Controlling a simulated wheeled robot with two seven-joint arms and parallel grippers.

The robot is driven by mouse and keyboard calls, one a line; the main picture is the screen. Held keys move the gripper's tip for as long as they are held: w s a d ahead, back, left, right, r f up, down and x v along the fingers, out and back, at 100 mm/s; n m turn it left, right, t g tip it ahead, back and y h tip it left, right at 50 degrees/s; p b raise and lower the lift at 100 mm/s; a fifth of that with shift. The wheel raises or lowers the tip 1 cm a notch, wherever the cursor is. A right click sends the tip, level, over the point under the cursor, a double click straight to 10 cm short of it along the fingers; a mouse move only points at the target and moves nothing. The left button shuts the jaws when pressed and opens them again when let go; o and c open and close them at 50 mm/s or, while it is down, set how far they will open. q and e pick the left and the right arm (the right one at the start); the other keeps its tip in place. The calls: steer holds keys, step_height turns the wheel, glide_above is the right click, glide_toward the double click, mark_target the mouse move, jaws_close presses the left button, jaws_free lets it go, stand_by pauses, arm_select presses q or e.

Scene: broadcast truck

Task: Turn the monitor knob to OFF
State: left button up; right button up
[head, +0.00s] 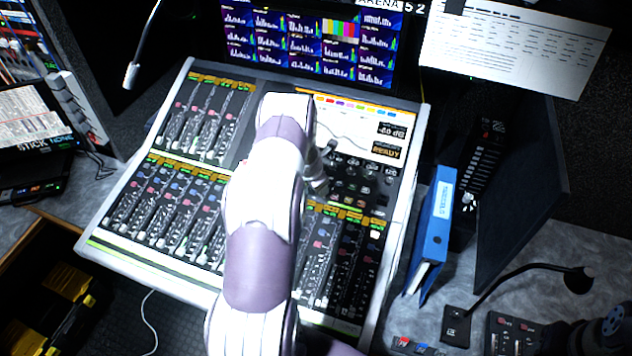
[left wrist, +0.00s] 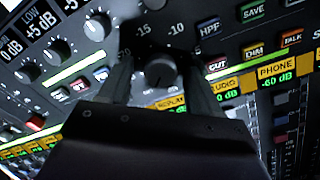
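A round black knob (left wrist: 160,70) sits on the mixing console panel in the left wrist view. Scale marks "-15" and "-10" show just above it; I cannot read an OFF mark or tell clearly where its pointer stands. My left gripper (left wrist: 158,80) has one finger on each side of the knob, with a small gap visible on both sides. In the head view my left arm reaches over the console (head: 158,110), and its wrist covers the knob; the fingers are hard to make out there.
Small buttons, including a DIM button (left wrist: 254,50) and a CUT button (left wrist: 217,66), lie close to the right of the knob. Other grey knobs (left wrist: 97,26) are at left. A blue binder (head: 432,235) stands right of the console, and a gooseneck microphone (head: 578,279) is at lower right.

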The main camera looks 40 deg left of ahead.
arm_select(q)
steer(key=v, duration=1.2)
steer(key=shift+s+r, duration=0.15)
steer(key=shift+r, duration=0.15)
